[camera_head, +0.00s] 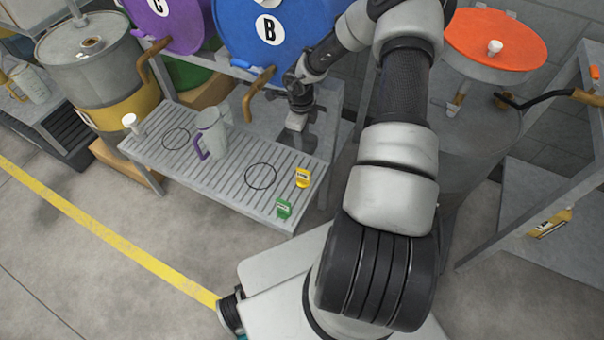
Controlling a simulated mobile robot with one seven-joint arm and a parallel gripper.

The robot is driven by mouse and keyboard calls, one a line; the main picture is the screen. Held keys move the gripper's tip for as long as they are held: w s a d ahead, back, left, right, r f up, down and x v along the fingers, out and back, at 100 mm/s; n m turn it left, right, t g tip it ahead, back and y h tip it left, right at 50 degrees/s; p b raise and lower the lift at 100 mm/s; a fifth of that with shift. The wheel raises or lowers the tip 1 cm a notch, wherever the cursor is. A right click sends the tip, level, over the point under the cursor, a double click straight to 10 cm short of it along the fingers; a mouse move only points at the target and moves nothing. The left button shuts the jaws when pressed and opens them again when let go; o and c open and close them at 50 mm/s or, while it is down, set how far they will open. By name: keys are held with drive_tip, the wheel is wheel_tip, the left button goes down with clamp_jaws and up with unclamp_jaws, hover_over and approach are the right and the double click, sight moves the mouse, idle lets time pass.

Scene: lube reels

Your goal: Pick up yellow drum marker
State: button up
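The yellow drum marker (303,177) is a small yellow tag with a pale label. It stands near the right end of the grated metal bench (225,185). A similar green marker (284,208) stands in front of it, by the bench's front right corner. My gripper (297,138) hangs down above the back right part of the bench, behind the yellow marker and apart from it in the picture. Its fingers are small and dark, so their opening is unclear. I see nothing clearly held in it.
A grey jug with a purple handle (211,134) and a white-topped item (131,123) stand on the bench. Blue (240,35) and purple (165,20) drums lie behind, with hanging brown handles. An orange-topped container (495,38) is at right. The floor in front is open.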

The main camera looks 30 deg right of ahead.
wheel_tip(320, 180, down, 3)
drive_tip(key=s, duration=0.2)
drive_tip(key=b, duration=0.3)
hover_over(302, 181)
drive_tip(key=shift+m+g+y, duration=0.3)
drive_tip(key=shift+m+g, duration=0.1)
drive_tip(key=f, duration=1)
drive_tip(key=shift+w+d+f, duration=0.15)
drive_tip(key=shift+w+f, duration=0.15)
drive_tip(key=shift+w, duration=0.1)
drive_tip(key=shift+f+b, duration=0.95)
drive_tip(key=shift+f, duration=1.9)
clamp_jaws()
